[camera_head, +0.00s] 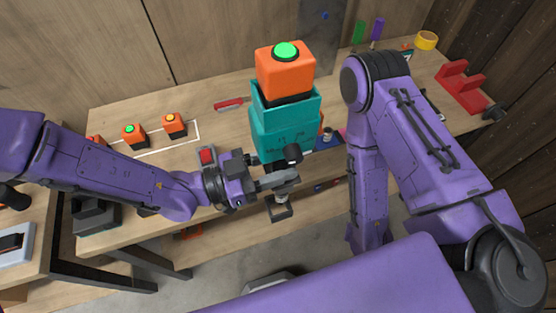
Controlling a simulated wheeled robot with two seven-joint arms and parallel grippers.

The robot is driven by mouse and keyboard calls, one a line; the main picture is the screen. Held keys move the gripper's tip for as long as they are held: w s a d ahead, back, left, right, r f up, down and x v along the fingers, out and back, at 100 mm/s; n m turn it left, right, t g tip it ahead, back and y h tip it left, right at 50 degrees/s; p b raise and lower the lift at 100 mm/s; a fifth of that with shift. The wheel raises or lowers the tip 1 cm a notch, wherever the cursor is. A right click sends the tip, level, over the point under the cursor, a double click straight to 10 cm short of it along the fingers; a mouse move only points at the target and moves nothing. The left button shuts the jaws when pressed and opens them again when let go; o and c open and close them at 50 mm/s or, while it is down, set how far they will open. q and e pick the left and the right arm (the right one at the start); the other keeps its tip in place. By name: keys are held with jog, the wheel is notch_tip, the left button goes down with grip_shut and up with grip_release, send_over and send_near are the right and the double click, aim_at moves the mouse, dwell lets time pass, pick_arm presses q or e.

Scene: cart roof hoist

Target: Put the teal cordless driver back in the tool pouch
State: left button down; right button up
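My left gripper (281,186) reaches in from the left, at the driver's lower end in the picture. Its fingers overlap the dark parts there, so I cannot tell whether they are closed on the driver. My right arm is folded at the right; its gripper is not visible. I cannot make out the tool pouch.
The wooden bench (222,143) carries orange blocks (174,125) in a white outline at left, and a red holder (462,88) and yellow roll (427,40) at right. A red-handled tool (228,104) lies behind. A panelled wall closes the back.

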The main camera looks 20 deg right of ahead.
aim_at(269, 169)
pick_arm(q)
jog(key=f+b, duration=0.1)
jog(key=w+f+b, duration=0.1)
jog(key=f, duration=0.1)
jog(key=w+f+b, duration=0.1)
jog(key=shift+w+f+b, duration=0.1)
jog(key=shift+f+b, duration=0.45)
jog(key=shift+b, duration=0.05)
notch_tip(269, 169, down, 5)
jog(key=b, duration=0.4)
notch_tip(269, 169, down, 10)
jog(key=b, duration=0.9)
jog(key=shift+w+f+b, duration=0.15)
jog(key=shift+f+b, duration=0.05)
jog(key=shift+b, duration=0.2)
pick_arm(e)
notch_tip(269, 169, down, 19)
jog(key=w, duration=0.1)
jog(key=shift+w+r, duration=0.2)
pick_arm(q)
jog(key=shift+f+b, duration=0.55)
jog(key=shift+f, duration=0.05)
pick_arm(e)
jog(key=shift+f, duration=0.55)
